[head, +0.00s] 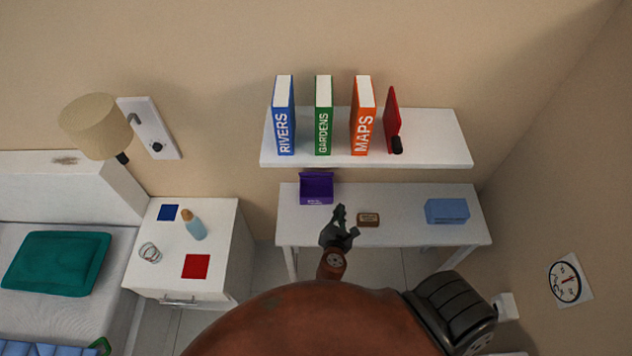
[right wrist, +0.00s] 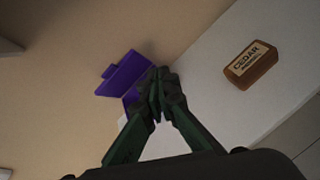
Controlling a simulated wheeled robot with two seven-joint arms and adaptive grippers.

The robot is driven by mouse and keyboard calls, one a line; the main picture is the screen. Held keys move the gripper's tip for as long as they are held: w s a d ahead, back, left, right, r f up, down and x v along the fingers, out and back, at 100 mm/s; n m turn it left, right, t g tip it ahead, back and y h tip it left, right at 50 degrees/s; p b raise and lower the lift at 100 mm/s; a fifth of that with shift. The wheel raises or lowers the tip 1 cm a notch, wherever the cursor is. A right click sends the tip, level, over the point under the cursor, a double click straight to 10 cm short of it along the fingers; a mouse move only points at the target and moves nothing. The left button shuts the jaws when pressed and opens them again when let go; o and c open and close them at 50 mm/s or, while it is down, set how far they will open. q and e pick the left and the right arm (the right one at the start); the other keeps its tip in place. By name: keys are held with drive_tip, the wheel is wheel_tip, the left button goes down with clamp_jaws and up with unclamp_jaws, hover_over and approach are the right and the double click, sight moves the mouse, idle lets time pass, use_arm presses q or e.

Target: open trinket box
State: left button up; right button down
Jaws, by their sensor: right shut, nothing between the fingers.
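The purple trinket box (head: 317,190) stands at the left end of the lower white table, against the wall side. Its lid looks raised at the back, with a darker inside showing in front of it. In the right wrist view the lid (right wrist: 126,74) shows as a tilted purple panel with a small tab on its edge; my fingers hide much of the box body. My right gripper (head: 340,213) is shut and empty, just right of and in front of the box in the head view. In the wrist view its fingertips (right wrist: 158,78) overlap the box's right side; I cannot tell whether they touch. My left gripper is out of view.
A brown cedar block (head: 368,219) lies close to the right of my gripper. A light-blue box (head: 447,211) sits at the table's right. A shelf (head: 435,150) with several books hangs above. A white nightstand (head: 222,230) stands left, with a gap between it and the table.

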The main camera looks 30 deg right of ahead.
drive_tip(key=w+a+n+t+y, duration=0.1)
drive_tip(key=w+a+n+t, duration=0.1)
drive_tip(key=w+a+n, duration=0.4)
drive_tip(key=n+b, duration=0.1)
drive_tip(key=b, duration=0.3)
approach(316, 174)
wheel_tip(316, 174, down, 5)
drive_tip(key=w+d, duration=0.1)
drive_tip(key=w, duration=0.1)
drive_tip(key=w+d+r, duration=0.1)
drive_tip(key=w+d+r+p, duration=0.1)
drive_tip(key=shift+w, duration=0.3)
drive_tip(key=shift+w+d+r, duration=0.15)
drive_tip(key=shift+w, duration=0.15)
drive_tip(key=shift+p, duration=0.35)
